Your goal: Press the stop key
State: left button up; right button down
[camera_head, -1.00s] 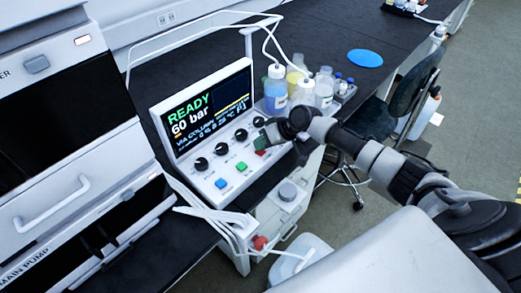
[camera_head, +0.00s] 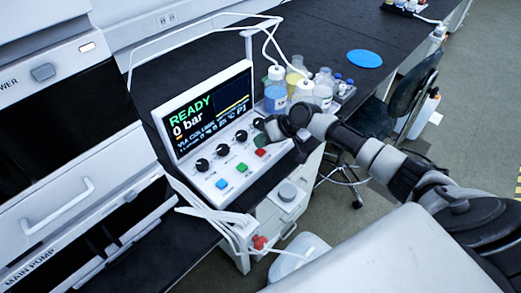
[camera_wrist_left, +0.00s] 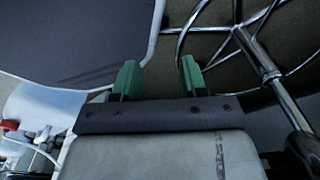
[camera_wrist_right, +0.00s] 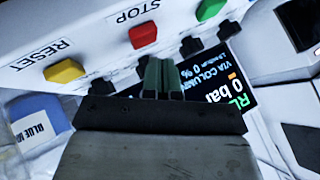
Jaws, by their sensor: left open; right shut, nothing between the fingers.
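The red stop key (camera_head: 261,152) is on the sloped front of the white control panel (camera_head: 199,172), right of the green key. In the right wrist view the red key (camera_wrist_right: 143,35) shows upside down beside the word STOP. My right gripper (camera_head: 263,126) is shut and empty, just above and behind the red key, close to the knobs. Its green fingertips (camera_wrist_right: 163,72) appear apart from the key. The screen (camera_head: 209,110) reads READY and 0 bar. My left gripper (camera_wrist_left: 159,76) is open and empty in the left wrist view, away from the panel.
A green key (camera_head: 242,168), a blue key (camera_head: 221,183) and a row of black knobs (camera_head: 222,150) share the panel. A yellow key (camera_wrist_right: 63,71) marked RESET is beside STOP. Bottles (camera_head: 276,95) stand behind the panel. A stool base (camera_wrist_left: 240,35) shows near my left gripper.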

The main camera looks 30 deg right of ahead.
aim_at(262, 150)
jog(key=shift+r+p, duration=2.15)
jog(key=shift+r, duration=0.45)
jog(key=shift+f, duration=0.1)
